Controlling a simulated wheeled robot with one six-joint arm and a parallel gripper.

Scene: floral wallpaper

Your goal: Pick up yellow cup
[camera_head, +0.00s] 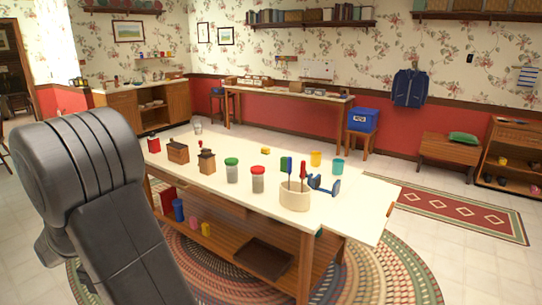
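A small yellow cup (315,158) stands upright near the far edge of the white-topped work table (345,215), toward its right part. A light-blue cup (338,166) stands just to its right. A small yellow item (205,229) also sits on the table's lower shelf, too small to identify surely.
A cream holder (295,196) with upright tools stands in front of the cups, beside a blue tool (324,185). Two jars (231,172) (257,180) and wooden boxes (178,153) stand further left. A braided rug (370,280) surrounds the table. Open floor lies at right.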

